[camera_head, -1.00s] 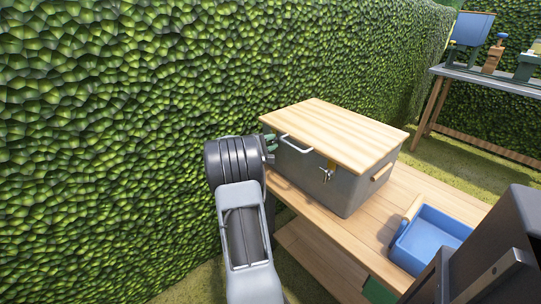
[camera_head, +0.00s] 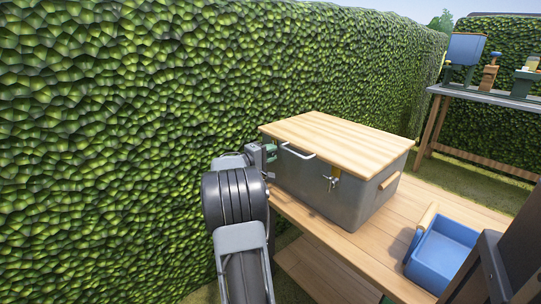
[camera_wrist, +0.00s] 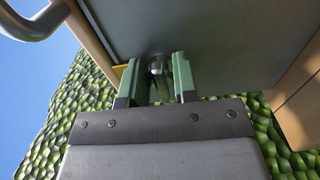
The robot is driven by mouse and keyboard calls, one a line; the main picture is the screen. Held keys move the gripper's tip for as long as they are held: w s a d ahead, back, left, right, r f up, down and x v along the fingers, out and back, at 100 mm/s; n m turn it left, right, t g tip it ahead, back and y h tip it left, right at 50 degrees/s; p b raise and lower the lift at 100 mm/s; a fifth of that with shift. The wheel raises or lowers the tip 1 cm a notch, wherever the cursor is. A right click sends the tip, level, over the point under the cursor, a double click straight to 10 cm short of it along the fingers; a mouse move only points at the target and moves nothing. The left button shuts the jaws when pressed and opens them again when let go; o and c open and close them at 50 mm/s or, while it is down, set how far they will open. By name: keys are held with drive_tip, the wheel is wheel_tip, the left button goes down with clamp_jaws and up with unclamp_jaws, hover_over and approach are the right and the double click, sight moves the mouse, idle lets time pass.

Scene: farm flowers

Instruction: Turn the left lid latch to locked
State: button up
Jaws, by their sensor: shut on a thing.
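A grey box (camera_head: 315,195) with a pale wooden lid (camera_head: 340,140) stands on a wooden bench. My gripper (camera_head: 270,152) is at the left end of the box front, just under the lid edge. In the wrist view its green fingers (camera_wrist: 158,80) are on both sides of a small metal latch knob (camera_wrist: 157,67) against the grey wall, shut on it. Most of this left latch is hidden by the fingers, so its turn angle is unclear. The right latch (camera_head: 331,182) shows on the front, with a yellow piece above it.
A metal lid handle (camera_head: 298,152) sits between the latches and shows close by in the wrist view (camera_wrist: 35,22). A blue tub (camera_head: 440,255) stands on the bench (camera_head: 350,245) at right. A hedge (camera_head: 120,110) rises behind and left. Another table (camera_head: 485,95) stands far right.

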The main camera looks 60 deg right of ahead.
drive_tip(key=o, duration=0.7)
drive_tip(key=p+v, duration=0.2)
drive_tip(key=v, duration=1.1)
drive_tip(key=shift+a+p, duration=0.35)
drive_tip(key=shift+w, duration=0.15)
drive_tip(key=s+a+r+n+t+y+p, duration=0.1)
drive_tip(key=s+a+r+t+y+p, duration=0.2)
drive_tip(key=a+r+y+p, duration=0.2)
drive_tip(key=s+a+r+n+t+y+p, duration=0.1)
drive_tip(key=s+a+r+t+y+p, duration=0.2)
drive_tip(key=a+r+p, duration=0.9)
drive_tip(key=s+a+r+n+t+y+p, duration=0.2)
drive_tip(key=a+r+y+p, duration=0.6)
drive_tip(key=a+p, duration=0.8)
drive_tip(key=s+a+t+y, duration=0.1)
drive_tip(key=a, duration=0.3)
drive_tip(key=shift+a+r, duration=0.3)
